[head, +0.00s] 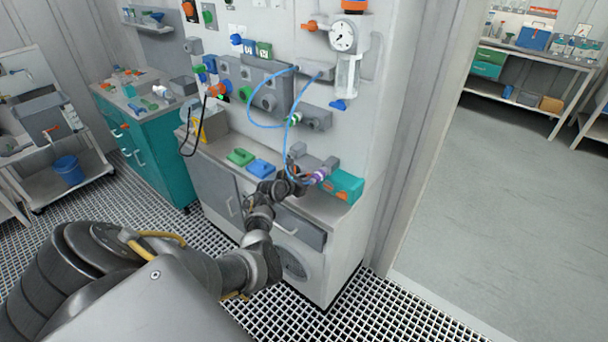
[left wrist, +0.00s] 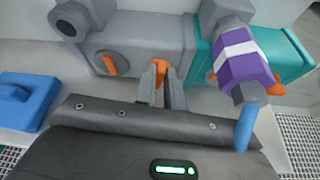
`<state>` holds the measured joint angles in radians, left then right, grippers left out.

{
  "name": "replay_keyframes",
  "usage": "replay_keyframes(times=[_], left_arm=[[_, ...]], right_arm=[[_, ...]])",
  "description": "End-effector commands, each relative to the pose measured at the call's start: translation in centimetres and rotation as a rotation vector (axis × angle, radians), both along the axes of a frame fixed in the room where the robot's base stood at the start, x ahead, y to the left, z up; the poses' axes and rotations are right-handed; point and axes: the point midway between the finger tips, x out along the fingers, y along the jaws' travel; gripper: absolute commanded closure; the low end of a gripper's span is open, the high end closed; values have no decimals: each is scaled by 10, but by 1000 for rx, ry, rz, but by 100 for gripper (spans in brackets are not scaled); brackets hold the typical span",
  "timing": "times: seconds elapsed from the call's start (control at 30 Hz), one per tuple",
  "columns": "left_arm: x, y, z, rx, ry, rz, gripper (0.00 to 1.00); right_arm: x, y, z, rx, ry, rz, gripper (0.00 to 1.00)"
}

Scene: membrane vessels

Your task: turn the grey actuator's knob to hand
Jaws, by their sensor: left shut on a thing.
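The grey actuator (left wrist: 135,42) fills the upper middle of the left wrist view. In the head view it is the grey body (head: 312,161) above the bench, partly behind my arm. Its front has an orange knob (left wrist: 109,65) on the left, upright and slightly tilted. A second orange piece (left wrist: 158,68) shows between the fingers of my left gripper (left wrist: 160,80). The gripper is shut on this piece, and the fingers hide most of it. In the head view the left gripper (head: 294,172) reaches the actuator from below, its fingertips hard to make out.
A teal box (left wrist: 284,58) with orange parts sits right of the grey actuator. A purple and white coupling (left wrist: 240,58) with a blue hose (left wrist: 245,128) hangs close to the gripper's right. A blue block (head: 261,168) and a green block (head: 240,157) lie on the bench to the left.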

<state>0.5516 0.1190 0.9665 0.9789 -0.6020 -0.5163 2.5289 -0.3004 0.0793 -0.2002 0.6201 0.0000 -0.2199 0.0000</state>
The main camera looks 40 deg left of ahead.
Motion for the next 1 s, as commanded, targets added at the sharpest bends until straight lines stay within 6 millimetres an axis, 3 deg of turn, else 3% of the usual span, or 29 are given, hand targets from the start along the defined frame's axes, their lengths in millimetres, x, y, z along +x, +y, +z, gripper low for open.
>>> replay_keyframes(times=[0.2,0.23,0.37,0.77,1.0], left_arm=[[1,0,1,0,-4,0,100],[1,0,1,0,-4,0,85],[1,0,1,1,-4,0,68],[-6,1,3,2,-2,2,67],[-41,-3,18,4,-3,3,67]], right_arm=[[0,0,-1,0,0,0,64],[0,0,-1,0,0,0,64],[0,0,-1,0,0,0,64],[0,0,1,0,0,0,64],[0,-1,9,-1,0,0,64]])
